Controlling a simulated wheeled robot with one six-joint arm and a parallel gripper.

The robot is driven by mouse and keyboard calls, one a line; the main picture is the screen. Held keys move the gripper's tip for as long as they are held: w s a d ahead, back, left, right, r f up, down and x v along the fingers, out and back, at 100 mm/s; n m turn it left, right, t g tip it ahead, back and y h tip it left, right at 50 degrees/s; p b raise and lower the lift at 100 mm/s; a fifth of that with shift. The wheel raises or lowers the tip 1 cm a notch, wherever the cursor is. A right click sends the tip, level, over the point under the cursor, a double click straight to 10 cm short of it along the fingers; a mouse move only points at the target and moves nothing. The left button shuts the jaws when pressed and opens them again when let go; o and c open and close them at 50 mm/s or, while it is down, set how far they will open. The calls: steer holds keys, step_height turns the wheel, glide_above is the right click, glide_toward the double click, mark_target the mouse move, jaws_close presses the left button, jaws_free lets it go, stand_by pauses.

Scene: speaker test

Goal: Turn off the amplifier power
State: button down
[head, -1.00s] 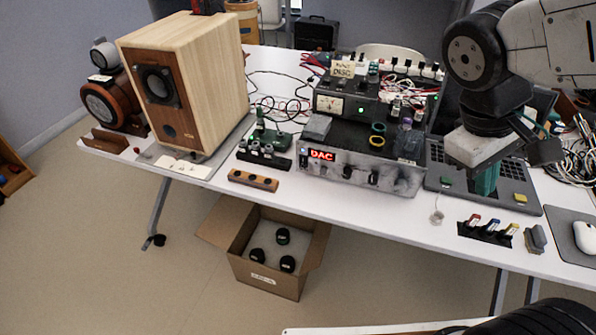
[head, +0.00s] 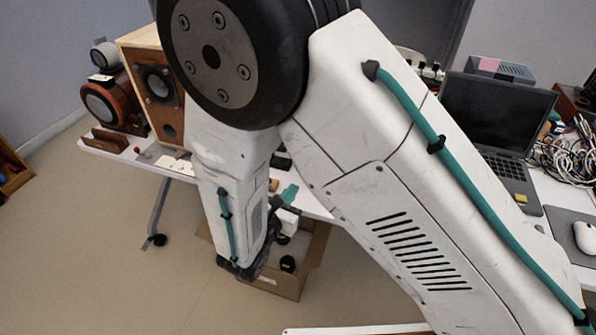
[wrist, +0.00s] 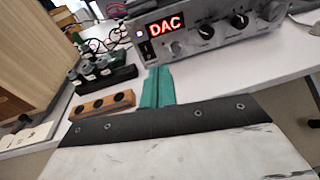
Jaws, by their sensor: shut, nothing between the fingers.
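The amplifier (wrist: 205,58) is a silver-grey unit with a lit red "DAC" display (wrist: 165,25) and dark knobs on its front, in the upper part of the wrist view. A small black switch (wrist: 147,51) sits at the panel's left end, below a small light. My gripper (wrist: 158,72) has teal fingers, shut and empty, pointing at the panel's lower left part; whether they touch it I cannot tell. In the head view my gripper (head: 291,192) shows near the table's front edge, and my arm hides the amplifier.
A wooden block with dark round holes (wrist: 100,104) and a dark strip of small parts (wrist: 106,78) lie left of my fingers. The wooden speaker (wrist: 30,60) stands further left. An open cardboard box (head: 310,265) is under the table. A laptop (head: 497,112) stands at right.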

steer(key=a+f+n, duration=0.1)
steer(key=s+a+f+y, duration=0.1)
steer(key=shift+a+f+n+t+y, duration=0.25)
steer(key=shift+f+n+t+y, duration=0.05)
steer(key=shift+n, duration=0.1)
steer(key=x, duration=1.4)
steer(key=shift+w, duration=0.1)
